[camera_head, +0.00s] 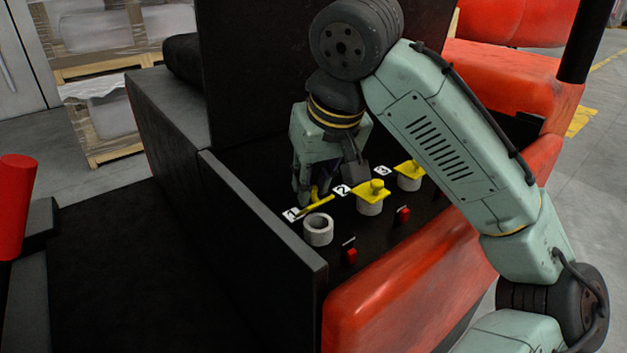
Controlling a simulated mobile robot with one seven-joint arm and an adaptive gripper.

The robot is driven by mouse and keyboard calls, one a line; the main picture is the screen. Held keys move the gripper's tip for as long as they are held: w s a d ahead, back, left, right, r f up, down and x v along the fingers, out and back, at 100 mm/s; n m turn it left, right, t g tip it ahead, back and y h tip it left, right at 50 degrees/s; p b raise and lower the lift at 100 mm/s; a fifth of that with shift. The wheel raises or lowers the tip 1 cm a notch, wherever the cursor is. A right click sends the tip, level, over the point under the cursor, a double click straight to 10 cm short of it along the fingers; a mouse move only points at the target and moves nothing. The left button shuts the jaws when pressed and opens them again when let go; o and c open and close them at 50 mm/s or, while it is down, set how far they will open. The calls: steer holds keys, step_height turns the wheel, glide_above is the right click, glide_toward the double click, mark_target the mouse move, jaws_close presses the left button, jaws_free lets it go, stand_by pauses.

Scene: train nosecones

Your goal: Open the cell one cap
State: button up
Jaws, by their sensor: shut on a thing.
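The cell one cap (320,203) is a yellow plate with a knob, seen nearly edge-on and tilted. My gripper (314,187) is shut on its knob and holds it above and behind the cell one cylinder (318,231). That white-grey cylinder stands uncovered, with its round opening visible. The cap is apart from the cylinder's rim in the picture. The label 1 (291,214) lies left of it. My gripper hides part of the cap's knob.
The cell two cap (373,190) and cell three cap (409,170) sit on their cylinders to the right. Small red switches (351,256) (404,215) line the front. A dark wall (262,225) bounds the panel at left, and a red rounded edge (410,280) runs along the front.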

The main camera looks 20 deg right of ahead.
jaws_close()
steer(key=p, duration=0.2)
steer(key=r+g+p, duration=0.1)
steer(key=shift+w+a+p, duration=0.15)
steer(key=shift+w+p, duration=0.15)
steer(key=shift+p, duration=0.1)
steer(key=shift+w+a+f+g+h+p, duration=0.2)
steer(key=shift+w+g+h+p, duration=0.4)
steer(key=shift+p, duration=1.4)
steer(key=shift+w+a+f+g+h+p, duration=0.3)
steer(key=shift+g+p, duration=0.6)
steer(key=shift+p, duration=1.1)
steer(key=shift+d+r, duration=0.1)
steer(key=o, duration=0.7)
jaws_free()
steer(key=shift+o, duration=0.2)
